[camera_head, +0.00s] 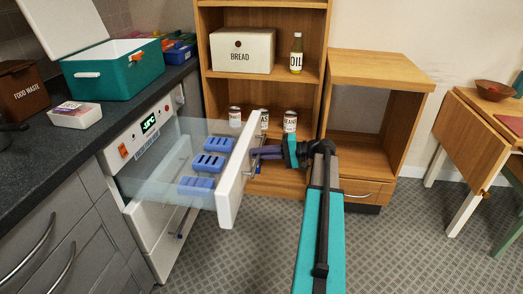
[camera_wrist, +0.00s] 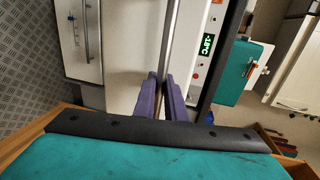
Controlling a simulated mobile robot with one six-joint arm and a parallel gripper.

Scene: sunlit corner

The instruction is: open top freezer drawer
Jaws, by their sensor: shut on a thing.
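The top freezer drawer (camera_head: 232,178) stands pulled well out from the white freezer (camera_head: 122,150) under the counter. It has clear sides and a white front, and several blue ice trays (camera_head: 207,163) lie in it. My gripper (camera_head: 258,153) is at the outer face of the drawer front, shut on its bar handle (camera_wrist: 173,35). In the wrist view, the purple fingers (camera_wrist: 166,92) lie on either side of that bar. The fingertip contact is partly hidden in the head view.
Lower freezer drawers (camera_head: 158,230) look closed. A wooden shelf (camera_head: 275,185) with cans, a bread box (camera_head: 242,50) and an oil bottle stands close behind my gripper. A wooden cabinet (camera_head: 385,68) is to the right. The patterned floor (camera_head: 400,245) at front right is clear.

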